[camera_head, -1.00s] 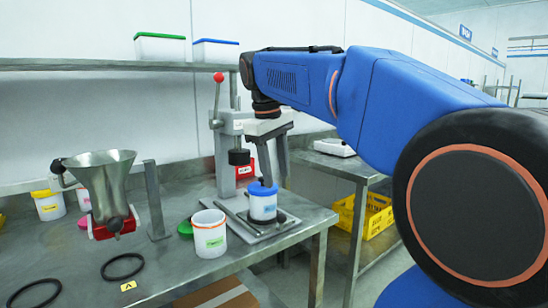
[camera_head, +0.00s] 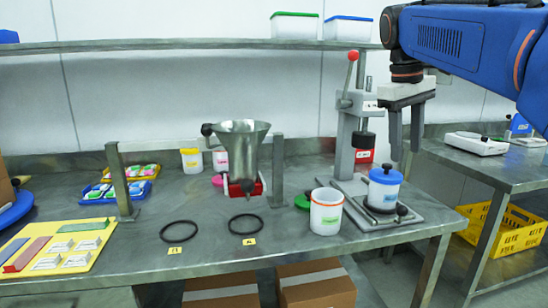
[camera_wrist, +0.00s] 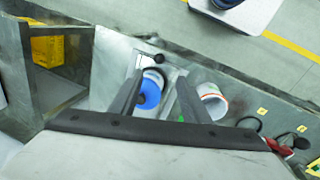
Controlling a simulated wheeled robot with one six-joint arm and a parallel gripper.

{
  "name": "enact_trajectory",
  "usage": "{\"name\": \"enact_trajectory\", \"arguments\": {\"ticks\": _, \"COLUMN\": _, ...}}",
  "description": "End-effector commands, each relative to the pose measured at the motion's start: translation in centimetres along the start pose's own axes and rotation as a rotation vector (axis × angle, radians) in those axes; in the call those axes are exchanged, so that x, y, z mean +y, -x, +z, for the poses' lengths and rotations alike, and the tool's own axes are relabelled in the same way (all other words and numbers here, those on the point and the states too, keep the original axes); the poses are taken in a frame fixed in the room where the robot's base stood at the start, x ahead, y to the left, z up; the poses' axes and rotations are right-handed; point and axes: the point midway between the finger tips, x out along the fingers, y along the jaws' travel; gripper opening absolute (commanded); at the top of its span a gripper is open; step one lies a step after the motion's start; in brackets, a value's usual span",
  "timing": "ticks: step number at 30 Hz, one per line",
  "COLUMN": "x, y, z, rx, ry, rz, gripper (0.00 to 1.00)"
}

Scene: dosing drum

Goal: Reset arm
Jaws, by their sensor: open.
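My blue arm reaches in from the upper right in the head view. My gripper (camera_head: 405,148) points down with its two fingers apart and nothing between them. It hangs above and slightly right of a white jar with a blue lid (camera_head: 384,187), which stands upright on the base plate of a lever press (camera_head: 352,130). In the wrist view the open gripper (camera_wrist: 153,92) shows the blue-lidded jar (camera_wrist: 150,92) below, between the fingers in the picture. An open white tub with a green label (camera_head: 326,212) stands left of the press.
A metal hopper (camera_head: 240,150) is mounted left of the tub. Two black rings (camera_head: 245,224) lie on the steel table. A shelf (camera_head: 200,44) with lidded boxes runs above. A side table (camera_head: 490,165) stands right, over a yellow crate (camera_head: 505,235).

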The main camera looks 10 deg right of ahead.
Motion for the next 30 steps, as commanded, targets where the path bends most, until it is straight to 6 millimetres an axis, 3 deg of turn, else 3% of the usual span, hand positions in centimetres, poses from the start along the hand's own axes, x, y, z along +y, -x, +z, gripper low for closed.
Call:
{"name": "enact_trajectory", "arguments": {"ticks": 5, "x": -1.9, "y": -1.7, "z": 0.9, "rx": 0.034, "ry": -0.012, "rz": 0.000, "gripper": 0.43}}
{"name": "enact_trajectory", "arguments": {"ticks": 8, "x": -4.1, "y": -3.9, "z": 1.9, "rx": 0.073, "ry": -0.028, "rz": -0.004, "gripper": 0.43}}
{"name": "enact_trajectory", "arguments": {"ticks": 14, "x": -9.2, "y": -9.6, "z": 4.5, "rx": 0.167, "ry": -0.079, "rz": -0.025, "gripper": 0.43}}
{"name": "enact_trajectory", "arguments": {"ticks": 24, "x": -17.6, "y": -21.0, "z": 9.8, "rx": 0.319, "ry": -0.190, "rz": -0.093, "gripper": 0.43}}
{"name": "enact_trajectory", "arguments": {"ticks": 30, "x": -20.5, "y": -25.9, "z": 12.1, "rx": 0.374, "ry": -0.244, "rz": -0.129, "gripper": 0.43}}
